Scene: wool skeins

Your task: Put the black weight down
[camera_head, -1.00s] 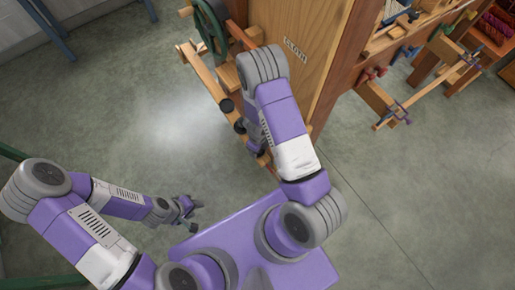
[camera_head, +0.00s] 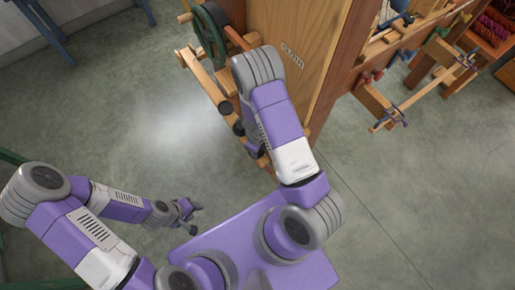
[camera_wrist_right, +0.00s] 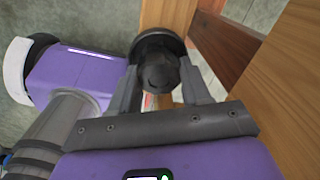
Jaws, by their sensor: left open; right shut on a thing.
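A round black weight (camera_wrist_right: 158,68) shows in the right wrist view, between the two grey fingers of my right gripper (camera_wrist_right: 164,82), which is shut on it. A wooden bar (camera_wrist_right: 170,14) lies just beyond the weight; I cannot tell whether they touch. In the head view my right gripper is mostly hidden by its own forearm, beside the wooden frame (camera_head: 208,82). My left gripper (camera_head: 192,209) is open and empty above the floor, well away from the frame.
A tall wooden cabinet (camera_head: 300,25) marked CLOTH stands close to my right arm. A green wheel (camera_head: 210,36) is at the frame's far end. Dark round knobs or weights (camera_head: 224,107) sit along the frame. The floor (camera_head: 110,110) at left is clear.

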